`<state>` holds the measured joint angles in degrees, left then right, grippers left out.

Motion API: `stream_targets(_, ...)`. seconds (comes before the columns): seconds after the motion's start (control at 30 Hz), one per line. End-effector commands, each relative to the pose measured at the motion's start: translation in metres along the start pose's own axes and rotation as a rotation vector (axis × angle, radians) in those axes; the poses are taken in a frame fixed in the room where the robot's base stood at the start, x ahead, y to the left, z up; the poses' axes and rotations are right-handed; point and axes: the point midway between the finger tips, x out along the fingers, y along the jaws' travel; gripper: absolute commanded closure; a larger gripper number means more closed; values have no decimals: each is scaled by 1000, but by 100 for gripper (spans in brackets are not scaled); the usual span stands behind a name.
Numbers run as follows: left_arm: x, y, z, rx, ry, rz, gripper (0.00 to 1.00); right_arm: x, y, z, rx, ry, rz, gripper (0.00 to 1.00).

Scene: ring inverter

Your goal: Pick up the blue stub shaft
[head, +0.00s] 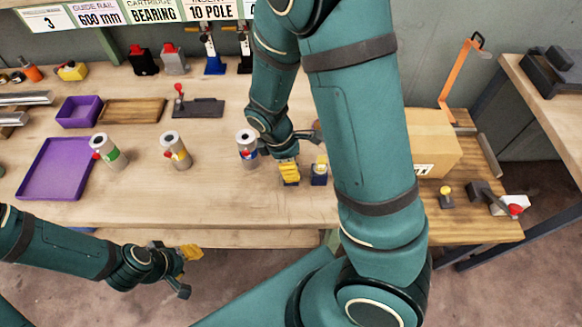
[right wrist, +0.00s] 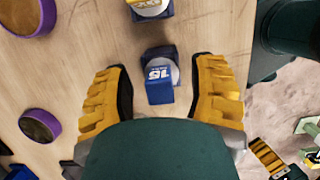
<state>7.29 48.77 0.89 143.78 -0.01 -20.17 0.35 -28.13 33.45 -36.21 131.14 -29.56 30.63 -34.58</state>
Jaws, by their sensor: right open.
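In the right wrist view, a blue piece marked 15, which I take to be the blue stub shaft (right wrist: 159,88), has a silver round part behind it and a dark blue stand under it. My right gripper (right wrist: 160,98) is open, with one yellow finger on each side of it and a gap to both. In the head view, my right gripper (head: 289,172) is low over the front of the bench and hides most of this piece. My left gripper (head: 184,270) hangs in front of the bench, its fingers apart and empty.
A similar yellow-topped piece on a blue stand (head: 320,170) is beside it, also in the right wrist view (right wrist: 150,8). A cardboard box (head: 432,140) stands right.

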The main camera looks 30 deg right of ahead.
Motion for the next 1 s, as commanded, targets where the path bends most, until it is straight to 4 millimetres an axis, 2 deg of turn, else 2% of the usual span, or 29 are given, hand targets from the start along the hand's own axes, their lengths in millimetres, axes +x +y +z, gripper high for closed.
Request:
stream_targets(0.1, 2, -1, 1, 1, -2, 0, 53, 6, 0, 0, 0, 0, 0, 43)
stream_targets(0.3, 1, 0, 1, 1, -2, 0, 53, 5, 0, 0, 0, 1, 0, 43)
stream_targets(0.33, 1, 0, 1, 1, -2, 0, 53, 5, 0, 0, 0, 1, 0, 47)
stream_targets(0.43, 1, 0, 1, 1, -2, 0, 53, 5, 0, 0, 0, 1, 0, 82)
stream_targets(0.5, 1, 0, 1, 1, -2, 0, 53, 5, 0, 0, 0, 1, 0, 100)
stream_targets(0.87, 1, 0, 1, 1, -2, 0, 53, 5, 0, 0, 0, 1, 0, 100)
stream_targets(1.0, -1, 0, 0, 0, -1, 0, 53, -2, 0, 2, 1, 3, 1, 100)
